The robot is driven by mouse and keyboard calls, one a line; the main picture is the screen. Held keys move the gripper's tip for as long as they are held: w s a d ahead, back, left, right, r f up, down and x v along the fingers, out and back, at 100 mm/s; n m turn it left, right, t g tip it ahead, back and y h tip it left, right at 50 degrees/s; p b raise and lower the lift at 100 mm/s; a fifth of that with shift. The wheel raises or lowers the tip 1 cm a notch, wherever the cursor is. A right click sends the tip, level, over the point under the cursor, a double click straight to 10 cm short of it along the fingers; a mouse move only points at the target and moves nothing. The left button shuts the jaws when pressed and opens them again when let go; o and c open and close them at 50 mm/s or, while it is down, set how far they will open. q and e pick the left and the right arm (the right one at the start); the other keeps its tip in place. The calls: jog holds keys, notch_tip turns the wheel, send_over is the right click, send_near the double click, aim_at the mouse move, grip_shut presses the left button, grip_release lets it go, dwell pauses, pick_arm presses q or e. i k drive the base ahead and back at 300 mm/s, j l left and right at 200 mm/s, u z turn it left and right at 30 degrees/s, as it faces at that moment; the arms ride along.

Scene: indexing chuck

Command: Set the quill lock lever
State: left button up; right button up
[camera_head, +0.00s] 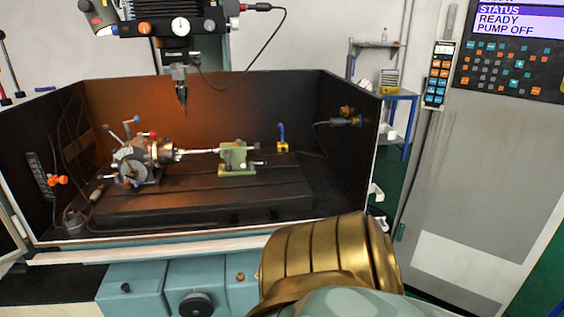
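A green tailstock (235,158) stands on the machine table inside the dark enclosure, facing the indexing chuck (138,160) on the left. A thin bright rod (198,151) spans between the two. The quill lock lever is too small to pick out with certainty. A small dark part shows at the tailstock's upper right. Ball-ended levers (135,119) stick up from the chuck unit. Neither of my grippers is in view. A gold and pale green link of mine fills the lower middle right, outside the enclosure.
The spindle head (165,22) hangs above the enclosure with its probe pointing down. A yellow block with a blue handle (282,137) stands right of the tailstock. The enclosure's front wall (165,240) is a low edge. A control panel (512,50) stands at right.

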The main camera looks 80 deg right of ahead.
aim_at(228, 167)
jog(key=z, duration=2.15)
